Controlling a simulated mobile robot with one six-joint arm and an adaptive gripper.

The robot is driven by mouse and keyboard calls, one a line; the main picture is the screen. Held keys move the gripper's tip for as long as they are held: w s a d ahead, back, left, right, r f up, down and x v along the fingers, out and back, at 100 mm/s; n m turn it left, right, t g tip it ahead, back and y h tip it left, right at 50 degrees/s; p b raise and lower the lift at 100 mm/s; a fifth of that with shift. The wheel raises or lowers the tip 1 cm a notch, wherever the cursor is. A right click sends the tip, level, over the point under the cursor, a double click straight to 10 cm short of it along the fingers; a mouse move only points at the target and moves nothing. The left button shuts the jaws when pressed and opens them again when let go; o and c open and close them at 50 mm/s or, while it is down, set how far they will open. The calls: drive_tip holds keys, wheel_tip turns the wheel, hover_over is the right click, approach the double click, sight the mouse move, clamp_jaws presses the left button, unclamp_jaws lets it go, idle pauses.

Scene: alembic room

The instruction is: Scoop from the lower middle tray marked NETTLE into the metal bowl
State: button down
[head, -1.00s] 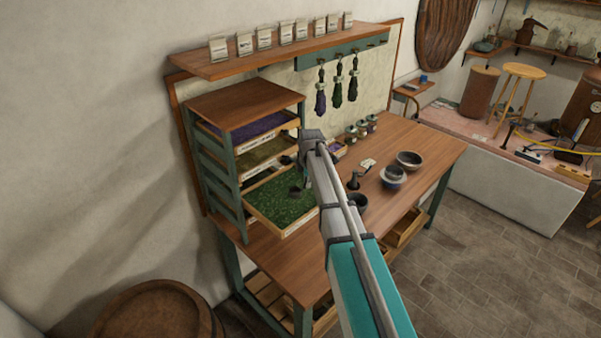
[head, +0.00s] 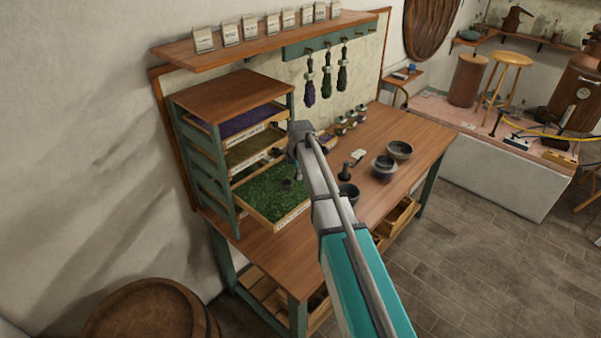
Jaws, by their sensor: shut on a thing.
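The lower pulled-out tray (head: 250,212) is full of green herb, and its label cannot be read. My gripper (head: 297,166) is above the tray's right part, largely hidden by my own arm. It is shut on a small dark scoop (head: 287,184), which hangs down low at the green herb. I cannot tell whether the scoop is in the herb or holds any. Several bowls stand on the table to the right: a grey one (head: 399,149), one with a bluish side (head: 384,168) and a dark one (head: 348,194) partly behind my arm. Which is the metal bowl is unclear.
The rack (head: 238,96) holds a purple tray (head: 238,124) and a brownish tray (head: 247,151) above the green one. A mortar-like piece (head: 346,170) and small jars (head: 351,120) stand on the wooden table (head: 425,138). Herb bundles (head: 326,84) hang above.

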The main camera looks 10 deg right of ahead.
drive_tip(key=shift+f+b, duration=2.8)
drive_tip(key=shift+f, duration=0.25)
drive_tip(key=shift+w+d, duration=0.7)
drive_tip(key=shift+d, duration=0.25)
drive_tip(key=shift+r, duration=0.1)
drive_tip(key=shift+r+p, duration=2.85)
drive_tip(key=shift+p, duration=0.1)
drive_tip(key=shift+f, duration=0.1)
